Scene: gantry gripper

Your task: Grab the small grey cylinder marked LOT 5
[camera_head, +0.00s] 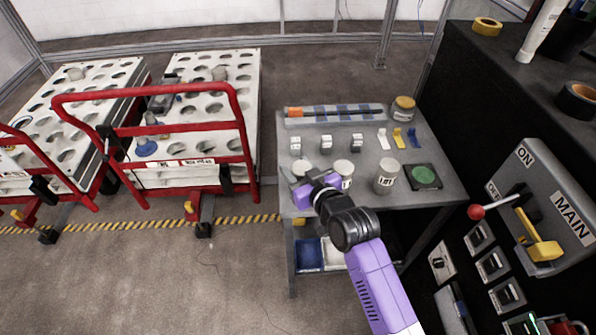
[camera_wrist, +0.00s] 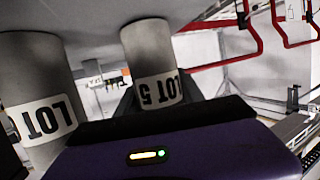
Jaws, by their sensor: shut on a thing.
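The small grey cylinder marked LOT 5 (camera_wrist: 150,50) is upright between my fingers in the wrist view, which shows the scene upside down. My gripper (camera_wrist: 168,98) is shut on it. In the head view my gripper (camera_head: 312,184) is at the left front of the grey table, and the grey cylinder (camera_head: 300,167) shows only in part behind it. I cannot tell if its base is clear of the table. Another grey cylinder with a LOT label (camera_wrist: 35,75) stands close beside it, its number cut off.
On the grey table (camera_head: 440,160) stand a second cylinder (camera_head: 346,168) near my gripper and a wider one marked LOT (camera_head: 386,178). A control panel (camera_head: 545,215) is at right.

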